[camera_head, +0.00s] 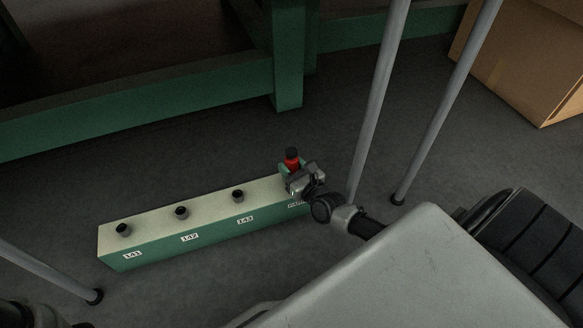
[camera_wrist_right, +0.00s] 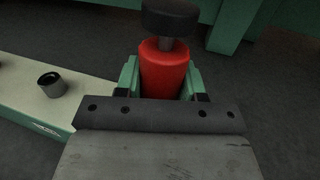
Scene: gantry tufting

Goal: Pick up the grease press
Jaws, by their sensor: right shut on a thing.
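The grease press (camera_head: 291,160) is a red cylinder with a black round knob on top. It stands upright at the right end of a long green box with a pale top (camera_head: 150,219). My right gripper (camera_head: 291,174) is shut on it. In the right wrist view the red press (camera_wrist_right: 164,72) sits between the two green fingers (camera_wrist_right: 164,82), one on each side. The base of the press is hidden behind the gripper, so I cannot tell whether it touches the box. My left gripper is not in view.
Several black-topped fittings, such as this one (camera_head: 238,195), stand along the box above number labels. Grey poles (camera_head: 378,95) rise right of the box. A green frame (camera_head: 180,107) runs behind, and a cardboard box (camera_head: 535,60) stands at the far right. Open floor lies between.

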